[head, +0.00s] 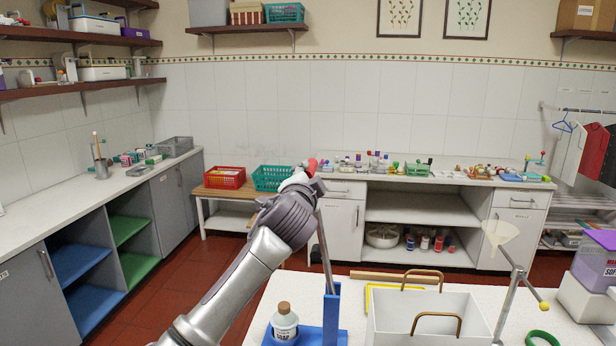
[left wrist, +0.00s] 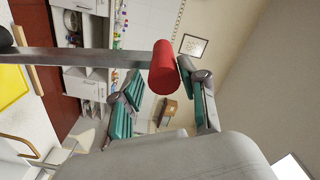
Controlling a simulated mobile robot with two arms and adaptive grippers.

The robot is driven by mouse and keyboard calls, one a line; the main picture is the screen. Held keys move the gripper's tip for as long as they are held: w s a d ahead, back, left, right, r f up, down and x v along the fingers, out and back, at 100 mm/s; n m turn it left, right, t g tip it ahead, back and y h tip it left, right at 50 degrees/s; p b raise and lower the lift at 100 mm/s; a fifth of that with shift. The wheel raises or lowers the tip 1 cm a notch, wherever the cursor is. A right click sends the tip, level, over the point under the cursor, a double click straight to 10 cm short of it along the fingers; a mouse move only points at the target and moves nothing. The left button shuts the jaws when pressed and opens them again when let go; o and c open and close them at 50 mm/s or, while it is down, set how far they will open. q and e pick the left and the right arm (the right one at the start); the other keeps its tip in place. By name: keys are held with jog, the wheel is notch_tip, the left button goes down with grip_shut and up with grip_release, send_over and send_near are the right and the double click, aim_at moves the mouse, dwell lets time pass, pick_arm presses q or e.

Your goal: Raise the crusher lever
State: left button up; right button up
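The crusher is a blue stand (head: 331,315) on the white table in the head view. Its grey metal lever (head: 325,250) stands steeply upright, leaning slightly left, with a red handle (head: 311,167) at the top. In the left wrist view the lever bar (left wrist: 90,62) runs in from the left to the red handle (left wrist: 163,68). My left gripper (head: 305,176) is at the handle. Its teal-padded fingers (left wrist: 160,85) are apart, with the handle between their tips, close to or touching the right finger; a gap shows on the other side. My right gripper is not in view.
A soap bottle (head: 284,322) stands beside the crusher's blue stand. Right of it are a yellow frame (head: 375,296), a white box (head: 392,325) with brown handles, and a metal stand with a funnel (head: 499,234). Open floor lies beyond the table.

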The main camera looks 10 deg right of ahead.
pick_arm(q)
jog(key=shift+o, duration=0.5)
jog(key=shift+r, duration=0.1)
jog(key=v, duration=1.2)
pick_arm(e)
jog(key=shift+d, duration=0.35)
